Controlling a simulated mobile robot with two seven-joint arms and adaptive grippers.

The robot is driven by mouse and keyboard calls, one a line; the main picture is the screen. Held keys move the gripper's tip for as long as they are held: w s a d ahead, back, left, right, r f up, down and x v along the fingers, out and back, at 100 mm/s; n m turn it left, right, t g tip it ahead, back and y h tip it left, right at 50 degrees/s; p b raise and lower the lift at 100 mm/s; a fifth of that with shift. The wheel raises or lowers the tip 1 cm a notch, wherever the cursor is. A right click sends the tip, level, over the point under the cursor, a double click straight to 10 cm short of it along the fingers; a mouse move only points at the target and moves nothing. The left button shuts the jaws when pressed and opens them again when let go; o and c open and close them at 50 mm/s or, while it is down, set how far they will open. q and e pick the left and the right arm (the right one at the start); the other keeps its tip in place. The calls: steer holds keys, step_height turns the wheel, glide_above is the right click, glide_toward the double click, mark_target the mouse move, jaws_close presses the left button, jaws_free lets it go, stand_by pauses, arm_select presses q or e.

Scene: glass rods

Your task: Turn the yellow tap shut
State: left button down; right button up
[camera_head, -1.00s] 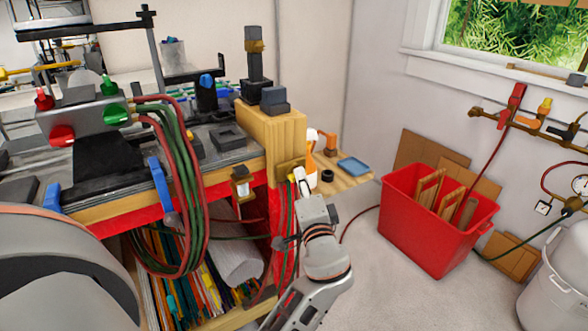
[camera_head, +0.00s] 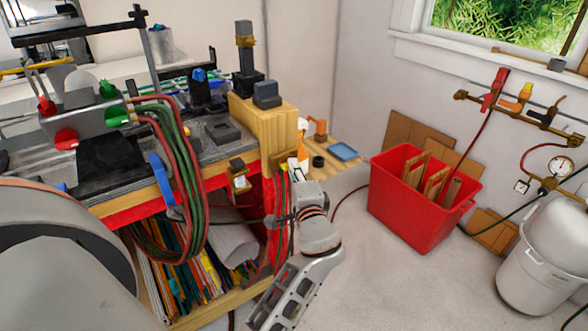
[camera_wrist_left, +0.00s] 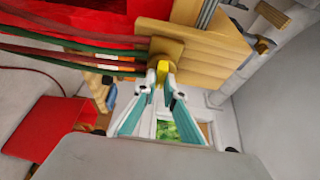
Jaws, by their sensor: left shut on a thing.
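The yellow tap handle (camera_wrist_left: 161,74) shows in the left wrist view, at a round brass fitting on the end of the wooden bench block (camera_wrist_left: 200,62). My left gripper (camera_wrist_left: 163,82) has its two fingertips closed on the handle from both sides. In the head view my left gripper (camera_head: 302,152) reaches the bench's end beside the brass fitting, just below the wooden block (camera_head: 272,121). The handle is mostly hidden there by the gripper. My right gripper is not in view.
Red and green hoses (camera_head: 182,150) hang along the bench front, and more run close to the left gripper. A red bin (camera_head: 410,213) stands on the floor to the right. A wall pipe with several valves (camera_head: 525,112) is far right. Floor between bench and bin is clear.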

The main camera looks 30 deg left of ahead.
arm_select(q)
steer(key=c, duration=2.1)
jaws_free()
steer(key=shift+c, duration=0.2)
steer(key=shift+d, duration=0.1)
